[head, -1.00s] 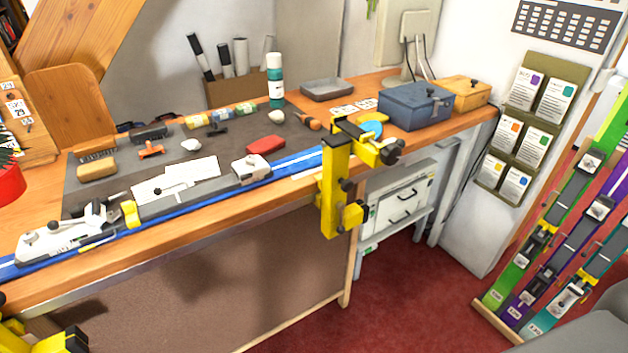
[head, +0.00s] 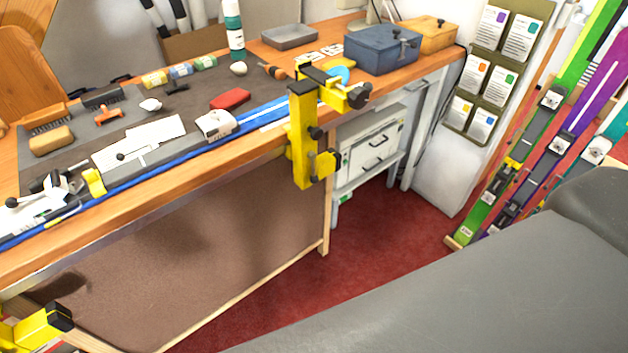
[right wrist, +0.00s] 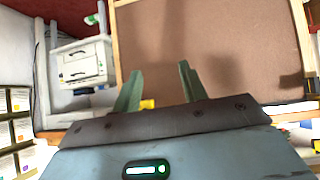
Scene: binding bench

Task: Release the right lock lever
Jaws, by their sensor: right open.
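The right yellow vise (head: 303,130) is clamped to the bench's front edge in the head view. It has black knobs and end parts at its top right and lower side. I cannot tell which black part is its lock lever. The blue ski (head: 150,172) lies along the bench edge and runs to this vise. In the right wrist view my right gripper (right wrist: 158,85) is open and empty, its two green fingers apart. A small bit of yellow (right wrist: 147,104) shows between them, mostly hidden by the gripper body. My left gripper is in neither view.
Another yellow part (head: 40,325) shows at the head view's lower left. A blue box (head: 382,50) stands on the bench's right end. A white drawer unit (head: 372,150) stands below, with red carpet before it. Skis (head: 530,125) lean in a rack at right.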

